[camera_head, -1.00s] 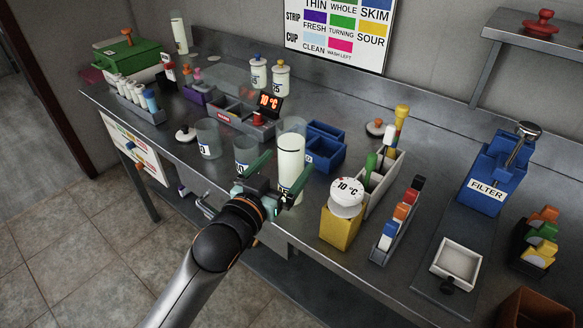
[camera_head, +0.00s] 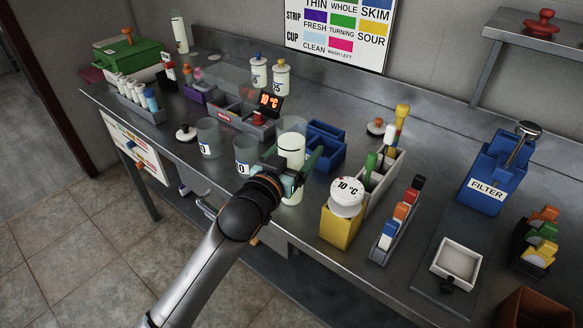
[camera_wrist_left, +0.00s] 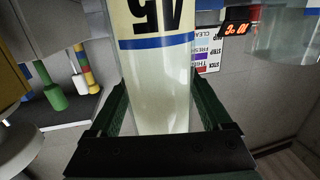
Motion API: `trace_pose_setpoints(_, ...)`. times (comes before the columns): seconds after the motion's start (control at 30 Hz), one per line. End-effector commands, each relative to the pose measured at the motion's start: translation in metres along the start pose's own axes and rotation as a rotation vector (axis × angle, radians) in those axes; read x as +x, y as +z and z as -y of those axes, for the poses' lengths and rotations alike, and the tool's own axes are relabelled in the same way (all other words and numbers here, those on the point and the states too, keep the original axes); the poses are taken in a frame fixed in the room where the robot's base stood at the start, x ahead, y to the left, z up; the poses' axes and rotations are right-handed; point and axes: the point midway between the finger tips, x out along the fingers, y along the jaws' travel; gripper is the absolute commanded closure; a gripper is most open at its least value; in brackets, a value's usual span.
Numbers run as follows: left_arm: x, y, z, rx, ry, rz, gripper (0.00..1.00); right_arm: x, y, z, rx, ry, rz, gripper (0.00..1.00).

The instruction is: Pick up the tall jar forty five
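The tall clear jar (camera_head: 291,143), filled with pale liquid, stands upright near the front edge of the counter. In the left wrist view the jar (camera_wrist_left: 158,75) fills the middle, with a blue band and a dark, upside-down label that looks like 45. My left gripper (camera_head: 291,163) is around the jar's lower half, one finger on each side. In the left wrist view the fingers of my left gripper (camera_wrist_left: 163,95) flank the jar closely, with what look like narrow gaps. The gripper partly hides the jar in the head view. My right gripper is out of view.
Two shorter clear jars (camera_head: 208,138) (camera_head: 246,155) stand left of the tall jar. A blue bin (camera_head: 324,150) is close behind it on the right. Two small white jars (camera_head: 281,77) (camera_head: 258,74) are farther back.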

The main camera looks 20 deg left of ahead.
Motion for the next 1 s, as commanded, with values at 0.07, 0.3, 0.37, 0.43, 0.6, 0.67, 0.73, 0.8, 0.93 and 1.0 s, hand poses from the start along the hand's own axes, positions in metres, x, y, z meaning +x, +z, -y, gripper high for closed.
trace_pose_setpoints(0.07,-0.0002,0.0001,0.0001,0.000,0.000,0.000,0.28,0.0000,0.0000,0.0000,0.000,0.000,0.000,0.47)
trace_pose_setpoints(0.3,-0.0003,0.0001,0.0001,0.000,0.000,0.000,0.55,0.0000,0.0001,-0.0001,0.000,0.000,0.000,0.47)
trace_pose_setpoints(0.37,-0.0003,0.0002,0.0001,0.000,0.000,0.000,0.62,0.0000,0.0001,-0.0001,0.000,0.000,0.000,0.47)
trace_pose_setpoints(0.43,-0.0003,0.0002,0.0001,0.000,0.000,0.000,0.70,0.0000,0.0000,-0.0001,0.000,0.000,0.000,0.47)
trace_pose_setpoints(0.6,-0.0003,0.0003,0.0001,0.000,0.000,0.001,0.89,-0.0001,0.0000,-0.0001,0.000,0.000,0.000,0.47)
trace_pose_setpoints(0.67,-0.0003,0.0003,0.0001,0.000,0.000,0.001,0.96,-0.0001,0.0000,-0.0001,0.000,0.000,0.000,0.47)
trace_pose_setpoints(0.73,-0.0003,0.0003,0.0001,0.000,0.000,0.001,1.00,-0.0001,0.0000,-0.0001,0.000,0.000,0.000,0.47)
trace_pose_setpoints(0.8,-0.0003,0.0003,0.0001,0.000,0.000,0.001,1.00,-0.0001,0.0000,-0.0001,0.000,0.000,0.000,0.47)
trace_pose_setpoints(0.93,-0.0003,0.0004,0.0002,0.000,0.000,0.001,1.00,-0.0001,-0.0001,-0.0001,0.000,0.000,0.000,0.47)
trace_pose_setpoints(1.0,-0.0004,-0.0025,0.0001,0.000,0.000,-0.006,1.00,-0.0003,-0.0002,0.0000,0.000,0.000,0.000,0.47)
